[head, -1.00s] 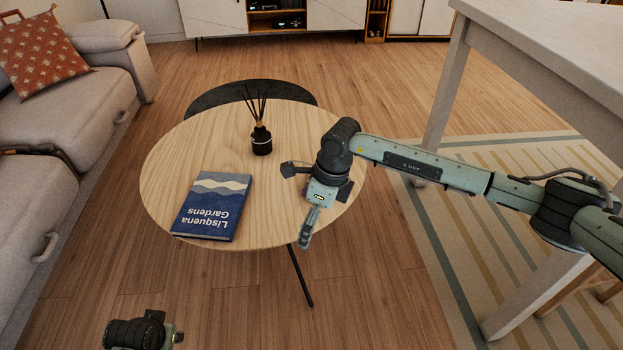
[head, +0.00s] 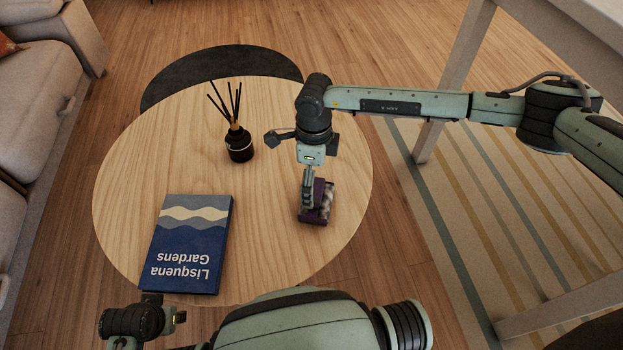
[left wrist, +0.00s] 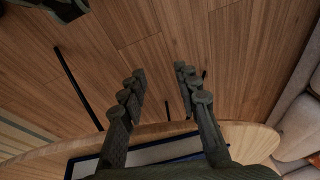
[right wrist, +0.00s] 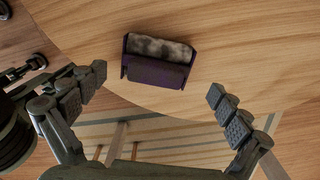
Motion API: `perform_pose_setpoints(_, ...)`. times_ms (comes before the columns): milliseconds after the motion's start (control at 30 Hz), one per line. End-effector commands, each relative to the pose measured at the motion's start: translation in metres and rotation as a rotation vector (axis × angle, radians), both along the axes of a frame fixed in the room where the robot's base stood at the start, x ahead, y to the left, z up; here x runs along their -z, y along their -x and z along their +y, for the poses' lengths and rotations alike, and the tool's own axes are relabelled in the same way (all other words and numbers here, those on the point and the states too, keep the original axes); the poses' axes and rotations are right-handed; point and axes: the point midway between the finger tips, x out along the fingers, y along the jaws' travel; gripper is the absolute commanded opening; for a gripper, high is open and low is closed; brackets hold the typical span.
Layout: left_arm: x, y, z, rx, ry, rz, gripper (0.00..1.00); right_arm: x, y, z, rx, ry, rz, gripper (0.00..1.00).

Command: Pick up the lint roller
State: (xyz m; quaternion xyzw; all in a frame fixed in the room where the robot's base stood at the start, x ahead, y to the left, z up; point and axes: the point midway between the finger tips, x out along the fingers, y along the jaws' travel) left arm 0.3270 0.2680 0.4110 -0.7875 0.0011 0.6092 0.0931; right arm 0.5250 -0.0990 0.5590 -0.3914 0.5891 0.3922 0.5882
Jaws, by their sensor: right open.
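The lint roller (head: 322,205) is a short purple piece with a grey, mottled roller. It lies on the round wooden table near its right side, partly hidden by my right gripper (head: 308,190) in the head view. In the right wrist view the lint roller (right wrist: 157,75) shows ahead of and between the spread fingers of my right gripper (right wrist: 157,80), apart from both. That gripper is open and empty. My left gripper (left wrist: 160,72) is open and empty in the left wrist view, near the table's front edge.
The round table (head: 270,240) also holds a blue book (head: 185,245) at front left and a dark reed diffuser (head: 239,146) towards the back. A white table leg (head: 455,85) stands at right. A sofa (head: 30,120) is at left.

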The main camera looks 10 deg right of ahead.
Motion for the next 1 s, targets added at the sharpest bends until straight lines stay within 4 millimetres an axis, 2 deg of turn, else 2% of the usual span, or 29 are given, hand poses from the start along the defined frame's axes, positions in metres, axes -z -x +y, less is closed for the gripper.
perform_pose_setpoints(333,0.005,0.001,0.0,0.0,0.004,0.003,0.32,0.038,0.003,-0.004,0.0,0.002,0.003,1.0)
perform_pose_setpoints(533,0.012,0.002,-0.001,0.0,0.007,0.006,0.32,0.068,0.005,-0.007,0.0,0.001,0.003,1.0)
perform_pose_setpoints(667,0.012,0.002,-0.001,0.0,0.007,0.006,0.32,0.076,0.005,-0.007,0.0,0.001,0.002,1.0)
perform_pose_setpoints(867,0.012,0.002,-0.001,0.0,0.007,0.006,0.32,0.077,0.005,-0.007,0.0,0.001,0.001,1.0)
perform_pose_setpoints(1000,0.012,0.002,-0.001,0.0,0.007,0.007,0.32,0.077,0.005,-0.007,0.0,0.001,0.001,0.84)
